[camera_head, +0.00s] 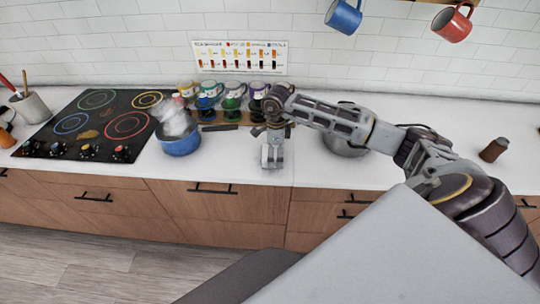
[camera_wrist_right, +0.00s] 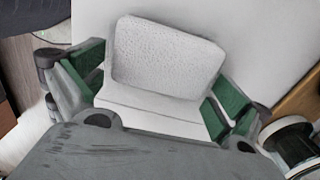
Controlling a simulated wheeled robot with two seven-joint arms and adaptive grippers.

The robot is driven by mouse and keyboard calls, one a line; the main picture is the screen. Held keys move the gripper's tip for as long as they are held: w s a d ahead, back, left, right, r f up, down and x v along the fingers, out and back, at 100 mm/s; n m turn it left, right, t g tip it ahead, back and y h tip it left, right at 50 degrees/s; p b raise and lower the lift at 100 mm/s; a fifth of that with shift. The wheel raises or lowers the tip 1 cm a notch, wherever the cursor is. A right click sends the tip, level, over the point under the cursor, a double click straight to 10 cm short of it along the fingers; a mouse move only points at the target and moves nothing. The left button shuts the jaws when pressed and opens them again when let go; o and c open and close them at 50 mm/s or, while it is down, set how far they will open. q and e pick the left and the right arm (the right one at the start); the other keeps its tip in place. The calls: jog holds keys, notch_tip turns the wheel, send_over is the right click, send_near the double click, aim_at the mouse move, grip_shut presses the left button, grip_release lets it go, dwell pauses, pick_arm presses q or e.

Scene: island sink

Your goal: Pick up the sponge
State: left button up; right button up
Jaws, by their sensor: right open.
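The sponge (camera_wrist_right: 166,58) is a pale, porous block with rounded corners. In the right wrist view it lies between the green-padded fingers of my right gripper (camera_wrist_right: 158,72). The fingers are spread, one on each side of it; I cannot tell whether either touches it. A smooth white band shows along the sponge's near side. In the head view my right gripper (camera_head: 272,153) points down over the white counter near its front edge. The sponge cannot be told apart from the gripper there. My left gripper is not in view.
A steaming blue pot (camera_head: 181,144) stands left of the gripper, by the black cooktop (camera_head: 84,124). A metal bowl (camera_head: 343,146) is partly hidden by my right arm. A brown bottle (camera_head: 493,150) stands at right. Mugs hang above.

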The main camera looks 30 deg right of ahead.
aim_at(275, 152)
jog(key=c, duration=0.7)
jog(key=shift+r, duration=0.2)
jog(key=shift+r+b, duration=0.7)
jog(key=shift+r, duration=4.15)
jog(key=shift+o, duration=0.7)
jog(key=shift+c, duration=1.1)
